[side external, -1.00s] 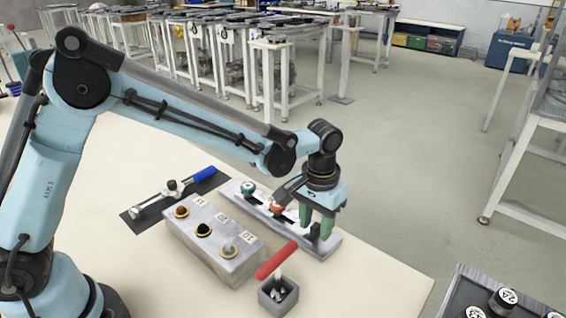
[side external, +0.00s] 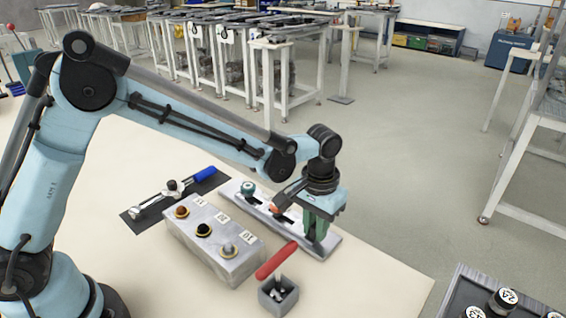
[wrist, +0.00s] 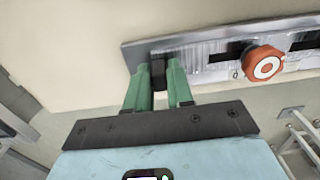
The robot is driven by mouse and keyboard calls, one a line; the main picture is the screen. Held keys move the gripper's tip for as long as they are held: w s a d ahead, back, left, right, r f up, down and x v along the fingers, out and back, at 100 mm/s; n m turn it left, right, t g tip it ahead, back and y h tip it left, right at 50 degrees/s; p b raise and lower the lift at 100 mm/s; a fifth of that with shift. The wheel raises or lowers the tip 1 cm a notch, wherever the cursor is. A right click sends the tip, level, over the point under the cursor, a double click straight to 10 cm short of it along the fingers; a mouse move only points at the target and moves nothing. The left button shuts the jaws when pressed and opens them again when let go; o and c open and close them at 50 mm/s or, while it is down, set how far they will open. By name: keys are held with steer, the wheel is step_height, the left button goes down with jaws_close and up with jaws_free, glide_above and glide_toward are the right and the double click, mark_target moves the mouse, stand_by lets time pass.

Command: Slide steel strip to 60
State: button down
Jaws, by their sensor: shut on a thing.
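The long steel strip assembly (side external: 318,251) lies on the pale table, running from back left to front right under my gripper. In the wrist view, a brushed steel strip (wrist: 208,68) lies on a wider grey base, with dark slots. An orange knob (wrist: 263,64) stands on it to the right of my fingers; a teal knob (side external: 248,190) is at the far end. My gripper (side external: 315,237), with green fingers, is shut on a dark upright block (wrist: 158,74) at the strip's near end.
A grey box (side external: 213,243) with several knobs stands left of the strip. A dark tray is at lower right.

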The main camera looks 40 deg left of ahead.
mark_target(298, 227)
steer(key=shift+a, duration=2.35)
steer(key=c, duration=1.1)
jaws_free()
steer(key=shift+d, duration=0.1)
steer(key=shift+r, duration=0.5)
step_height(298, 227, up, 11)
steer(key=shift+r, duration=0.1)
